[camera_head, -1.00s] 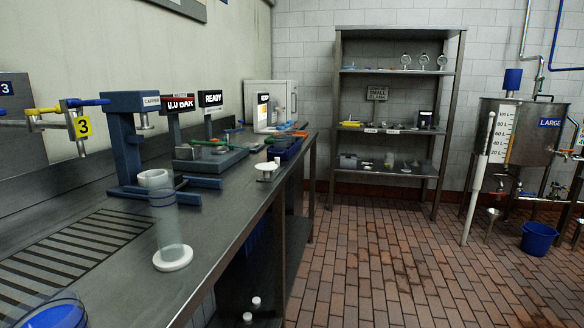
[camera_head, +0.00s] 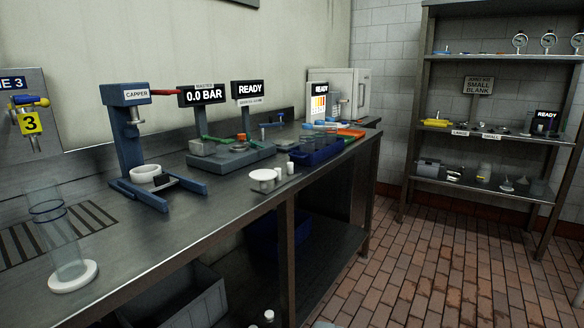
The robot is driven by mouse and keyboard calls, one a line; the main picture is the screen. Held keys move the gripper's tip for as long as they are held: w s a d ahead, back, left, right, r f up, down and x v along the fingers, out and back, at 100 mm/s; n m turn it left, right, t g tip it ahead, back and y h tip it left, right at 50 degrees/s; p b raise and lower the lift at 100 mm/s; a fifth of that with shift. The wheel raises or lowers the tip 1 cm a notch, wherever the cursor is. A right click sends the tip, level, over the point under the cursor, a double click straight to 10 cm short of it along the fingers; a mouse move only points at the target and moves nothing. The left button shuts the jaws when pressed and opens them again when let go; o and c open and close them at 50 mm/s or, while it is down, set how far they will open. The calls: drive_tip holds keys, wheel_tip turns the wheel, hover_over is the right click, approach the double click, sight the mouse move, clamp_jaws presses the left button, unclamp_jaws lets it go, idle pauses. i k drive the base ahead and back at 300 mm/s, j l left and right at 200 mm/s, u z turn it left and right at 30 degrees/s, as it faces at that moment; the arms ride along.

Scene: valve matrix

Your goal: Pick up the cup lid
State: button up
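I cannot tell for sure which thing is the cup lid. A round white dish-like piece (camera_head: 263,175) sits near the front edge of the steel bench, with small white cylinders (camera_head: 290,167) beside it. A white ring-shaped piece (camera_head: 146,174) sits at the base of the blue capper (camera_head: 129,135). A clear tube on a white round foot (camera_head: 73,277) stands upright at the bench's left front. My gripper does not show in this view.
The steel bench (camera_head: 215,212) runs away to the right, with a pressure tester (camera_head: 232,157) and a blue bin (camera_head: 314,152) on it. A metal shelf rack (camera_head: 418,128) stands at the back right. The brick floor (camera_head: 350,275) right of the bench is clear.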

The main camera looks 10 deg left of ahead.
sight(260, 174)
drive_tip(key=i, duration=0.8)
drive_tip(key=i+j, duration=0.15)
drive_tip(key=j, duration=0.15)
drive_tip(key=i+j, duration=0.2)
drive_tip(key=k+j+u, duration=0.05)
